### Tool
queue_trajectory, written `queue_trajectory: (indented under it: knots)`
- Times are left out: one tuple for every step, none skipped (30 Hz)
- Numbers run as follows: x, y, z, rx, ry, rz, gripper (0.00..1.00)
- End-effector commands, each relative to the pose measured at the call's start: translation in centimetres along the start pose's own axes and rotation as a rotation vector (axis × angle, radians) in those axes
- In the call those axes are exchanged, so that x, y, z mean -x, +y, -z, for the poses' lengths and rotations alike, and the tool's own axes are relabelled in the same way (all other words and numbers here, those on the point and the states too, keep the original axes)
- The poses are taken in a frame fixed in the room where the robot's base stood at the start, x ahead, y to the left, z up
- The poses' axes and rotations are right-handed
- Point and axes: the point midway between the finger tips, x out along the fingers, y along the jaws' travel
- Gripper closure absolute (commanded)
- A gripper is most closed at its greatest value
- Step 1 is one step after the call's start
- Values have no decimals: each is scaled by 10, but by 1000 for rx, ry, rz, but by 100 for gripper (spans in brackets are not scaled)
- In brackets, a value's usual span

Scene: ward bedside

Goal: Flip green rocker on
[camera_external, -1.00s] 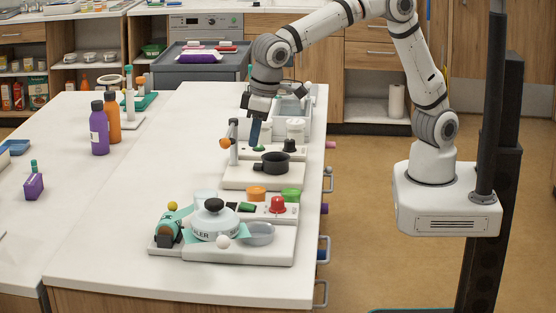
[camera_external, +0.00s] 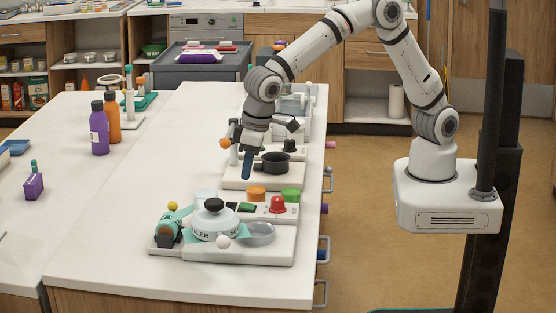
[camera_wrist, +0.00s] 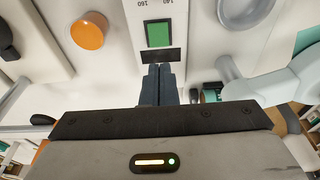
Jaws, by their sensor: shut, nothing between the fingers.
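The green rocker (camera_external: 247,207) sits on the near white station, between the white sealer pot and the red knob. In the wrist view the green rocker (camera_wrist: 159,33) fills a slot in a pale panel, with a dark strip beside it. My gripper (camera_external: 246,177) is shut and empty, pointing down above the table behind the rocker, apart from it. In the wrist view the shut fingertips (camera_wrist: 160,70) appear just below the dark strip. A second green rocker on the farther station is not clearly visible now.
A red knob (camera_external: 278,205) stands right of the rocker. Orange (camera_external: 256,193) and green (camera_external: 290,194) lidded pots stand behind it. The sealer pot (camera_external: 214,225) and a grey dish (camera_external: 260,234) are close in front. A black pan (camera_external: 275,162) is behind. The table's left half has free room.

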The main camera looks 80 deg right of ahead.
Motion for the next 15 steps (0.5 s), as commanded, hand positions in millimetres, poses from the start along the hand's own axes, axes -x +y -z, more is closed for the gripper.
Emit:
queue_trajectory:
  knots:
    - [-11,1,0,0,-4,-3,100]
    - [-18,1,0,0,-4,-4,100]
    - [-25,1,0,0,-3,-3,100]
    - [-31,1,0,0,-4,-3,100]
    - [-35,1,0,0,-3,-3,100]
    - [-41,1,0,-1,-2,-3,100]
    - [-46,1,0,-1,-3,-3,100]
    - [-50,1,0,-1,-2,-2,100]
    - [-54,0,0,-1,-1,-2,100]
    - [-57,0,0,-1,-2,-2,100]
    - [-60,0,0,-1,-1,-1,100]
    - [-63,0,0,-1,-1,-1,100]
    - [-64,0,0,-1,0,-1,100]
    - [-65,0,0,-1,0,-1,100]
    - [-66,0,0,-1,0,-1,100]
